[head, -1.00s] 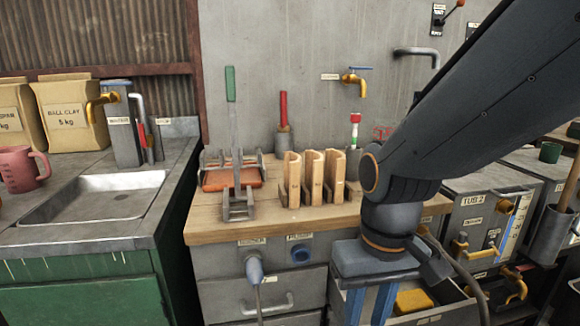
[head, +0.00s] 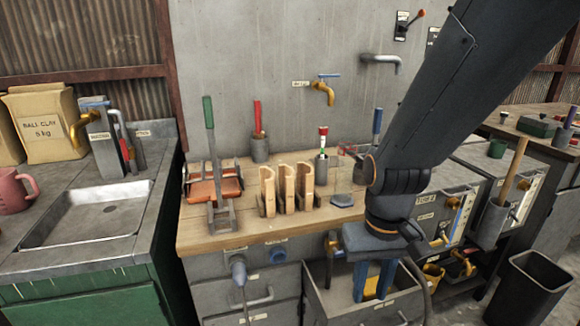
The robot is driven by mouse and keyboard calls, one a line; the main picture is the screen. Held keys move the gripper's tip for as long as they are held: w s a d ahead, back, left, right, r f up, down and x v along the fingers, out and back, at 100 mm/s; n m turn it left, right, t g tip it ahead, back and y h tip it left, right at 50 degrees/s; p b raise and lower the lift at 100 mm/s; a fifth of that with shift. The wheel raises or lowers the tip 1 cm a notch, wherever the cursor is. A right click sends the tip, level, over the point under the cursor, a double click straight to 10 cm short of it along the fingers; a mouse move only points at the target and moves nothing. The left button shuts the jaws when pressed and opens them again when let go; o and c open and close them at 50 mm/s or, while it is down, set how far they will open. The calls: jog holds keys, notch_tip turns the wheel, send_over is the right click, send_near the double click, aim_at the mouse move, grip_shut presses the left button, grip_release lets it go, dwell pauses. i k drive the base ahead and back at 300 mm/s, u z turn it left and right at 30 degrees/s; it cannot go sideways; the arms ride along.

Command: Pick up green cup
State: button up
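A small green cup (head: 497,148) stands upright at the right, on top of the grey tub unit beyond my arm. My gripper (head: 373,294) points down in front of the wooden bench, over an open drawer. Its two blue fingers are apart, with nothing held between them. It is well to the left of the cup, nearer to me and lower in the picture. The cup is in plain sight, not covered by my arm.
The wooden bench (head: 235,238) holds wooden pieces (head: 286,188) and upright tools. A yellow thing lies in the open drawer (head: 330,304) below my gripper. A wooden-handled tool (head: 513,170) stands beside the cup's unit. A black bin (head: 528,287) stands on the floor at right.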

aim_at(498, 147)
jog(key=z, duration=1.55)
jog(key=i, duration=0.45)
jog(key=z, duration=0.75)
jog(key=i, duration=2.05)
jog(key=u, duration=0.55)
